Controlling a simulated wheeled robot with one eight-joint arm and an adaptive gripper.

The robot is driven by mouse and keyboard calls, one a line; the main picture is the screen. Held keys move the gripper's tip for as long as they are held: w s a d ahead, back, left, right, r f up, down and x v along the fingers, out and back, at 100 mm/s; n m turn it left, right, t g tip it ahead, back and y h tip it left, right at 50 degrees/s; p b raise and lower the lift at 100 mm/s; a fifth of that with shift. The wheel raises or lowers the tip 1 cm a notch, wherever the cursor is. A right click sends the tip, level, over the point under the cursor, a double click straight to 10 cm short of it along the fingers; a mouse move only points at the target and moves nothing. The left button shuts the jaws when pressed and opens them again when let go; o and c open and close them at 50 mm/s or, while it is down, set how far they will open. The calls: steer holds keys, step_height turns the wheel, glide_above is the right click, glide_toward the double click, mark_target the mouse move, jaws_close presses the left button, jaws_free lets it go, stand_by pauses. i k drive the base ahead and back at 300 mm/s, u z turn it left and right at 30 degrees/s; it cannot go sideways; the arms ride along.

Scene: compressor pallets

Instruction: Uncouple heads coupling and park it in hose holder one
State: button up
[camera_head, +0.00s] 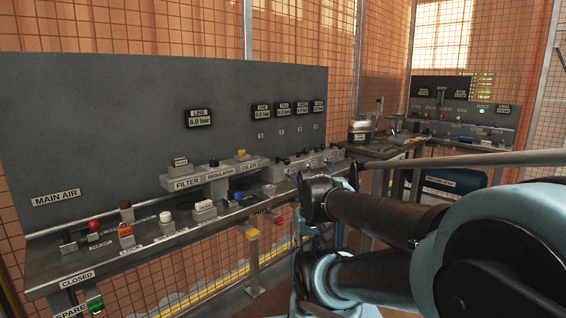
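My arm fills the right and lower middle of the view, and no gripper fingers can be made out. A row of dark fittings (303,158) sits at the right end of the bench, below several small pressure displays (283,108). Their labels are too small to read surely, so I cannot tell which fitting is the heads coupling. Hose holder one cannot be picked out either. A yellow part (252,234) and a red part (279,220) show under the bench edge, but I cannot tell what they are. My arm hides part of this area.
The grey panel (100,120) stands behind the bench (75,262), with a LINE display (199,117) reading 6.0 bar. Filter, regulator and oiler blocks (210,178) stick out from it. A red knob (94,226) sits at left. A second bench (470,150) stands at back right.

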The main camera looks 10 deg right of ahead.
mark_target(291, 173)
steer(key=k, duration=1.35)
steer(key=z, duration=0.3)
steer(key=i, duration=0.95)
steer(key=z, duration=0.25)
